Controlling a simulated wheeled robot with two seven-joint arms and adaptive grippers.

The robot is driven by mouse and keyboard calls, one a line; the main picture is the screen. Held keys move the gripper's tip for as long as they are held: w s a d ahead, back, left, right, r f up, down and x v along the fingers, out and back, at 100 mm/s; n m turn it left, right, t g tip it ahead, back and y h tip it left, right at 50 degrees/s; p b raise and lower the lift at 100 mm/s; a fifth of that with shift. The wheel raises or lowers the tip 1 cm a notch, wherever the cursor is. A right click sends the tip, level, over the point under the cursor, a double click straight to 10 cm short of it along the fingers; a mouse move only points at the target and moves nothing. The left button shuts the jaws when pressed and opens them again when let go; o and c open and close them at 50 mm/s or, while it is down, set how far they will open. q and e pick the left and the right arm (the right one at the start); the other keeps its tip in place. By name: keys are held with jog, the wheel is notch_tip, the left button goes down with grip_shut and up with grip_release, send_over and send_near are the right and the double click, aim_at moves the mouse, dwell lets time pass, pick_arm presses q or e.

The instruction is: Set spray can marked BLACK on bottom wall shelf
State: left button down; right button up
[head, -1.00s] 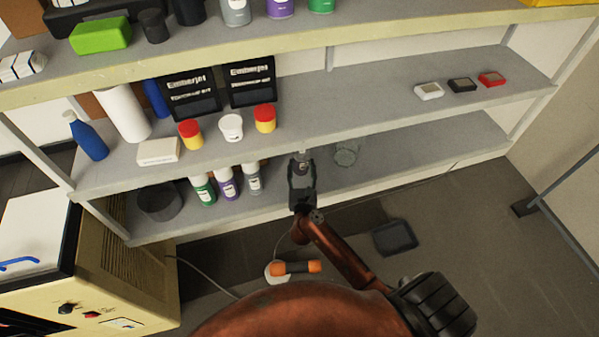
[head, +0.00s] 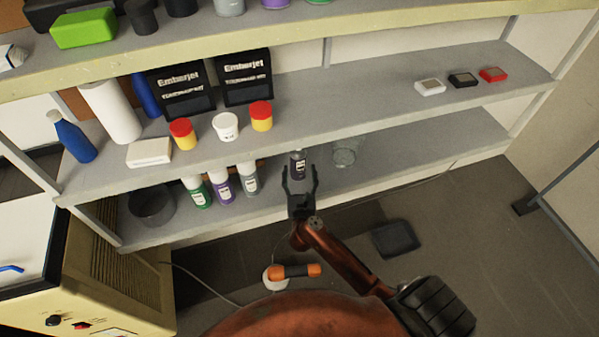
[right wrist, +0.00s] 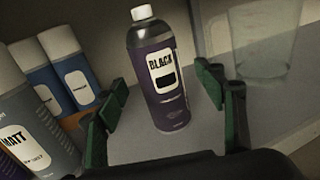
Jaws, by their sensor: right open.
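The spray can marked BLACK (right wrist: 158,72) stands on the bottom shelf, dark purple-black with a pale cap. In the head view the can (head: 298,164) stands upright just beyond my right gripper, to the right of the other cans. My right gripper (head: 299,178) is open, its fingertips pointing at the can. In the right wrist view the green-padded fingers (right wrist: 165,95) are spread on either side and nearer than the can, with a gap showing. The bottom wall shelf (head: 400,165) is grey and runs under the middle one. My left gripper is not in view.
Green, purple and grey cans (head: 222,187) stand left of the BLACK can. A clear glass jar (head: 345,152) stands to its right, and a dark round pot (head: 152,206) at the far left. The shelf's right part is clear. The middle shelf (head: 350,108) overhangs.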

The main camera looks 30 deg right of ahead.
jog(key=v, duration=1.2)
